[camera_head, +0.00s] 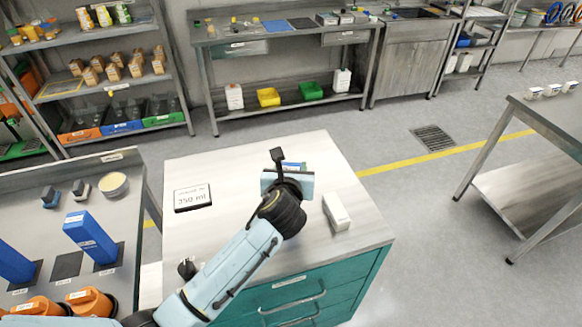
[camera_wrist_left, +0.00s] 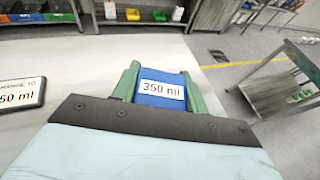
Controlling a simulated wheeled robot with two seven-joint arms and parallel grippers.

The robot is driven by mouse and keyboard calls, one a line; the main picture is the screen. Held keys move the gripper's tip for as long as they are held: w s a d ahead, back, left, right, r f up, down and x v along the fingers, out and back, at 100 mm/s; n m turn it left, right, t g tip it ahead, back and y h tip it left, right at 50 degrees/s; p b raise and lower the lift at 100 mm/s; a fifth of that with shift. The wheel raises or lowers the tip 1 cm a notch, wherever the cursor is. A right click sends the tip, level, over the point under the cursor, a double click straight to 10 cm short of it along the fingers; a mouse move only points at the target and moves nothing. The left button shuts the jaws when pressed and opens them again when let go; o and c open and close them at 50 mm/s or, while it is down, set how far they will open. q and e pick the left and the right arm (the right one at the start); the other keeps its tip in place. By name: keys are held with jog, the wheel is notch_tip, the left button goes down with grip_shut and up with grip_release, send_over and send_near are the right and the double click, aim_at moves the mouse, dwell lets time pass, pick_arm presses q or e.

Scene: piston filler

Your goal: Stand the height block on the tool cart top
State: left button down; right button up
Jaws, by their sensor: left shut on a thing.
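The height block is blue with a white "350 ml" label (camera_wrist_left: 160,92). In the left wrist view it sits between the two green fingers of my left gripper (camera_wrist_left: 163,80), which is shut on it. In the head view my left gripper (camera_head: 287,180) is over the back middle of the tool cart top (camera_head: 240,222) and hides most of the block; only a bit of blue (camera_head: 293,165) shows past it. I cannot tell whether the block touches the cart top. My right gripper is not in view.
A black-framed sign (camera_head: 192,197) lies on the cart top at left, and a white box (camera_head: 336,212) at right. On the left bench stand other blue blocks (camera_head: 90,237) and orange parts (camera_head: 90,302). Bare cart top lies between the sign and my gripper.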

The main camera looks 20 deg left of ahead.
pick_arm(q)
jog(key=c, duration=1)
grip_release()
jog(key=shift+c, duration=0.2)
jog(key=shift+o, duration=1.4)
jog(key=shift+r, duration=0.1)
jog(key=shift+s+r, duration=0.15)
jog(key=shift+s, duration=0.1)
jog(key=v, duration=1.1)
jog(key=shift+s+p, duration=0.2)
jog(key=shift+p, duration=0.25)
jog(key=shift+d+r, duration=0.1)
jog(key=shift+d, duration=0.05)
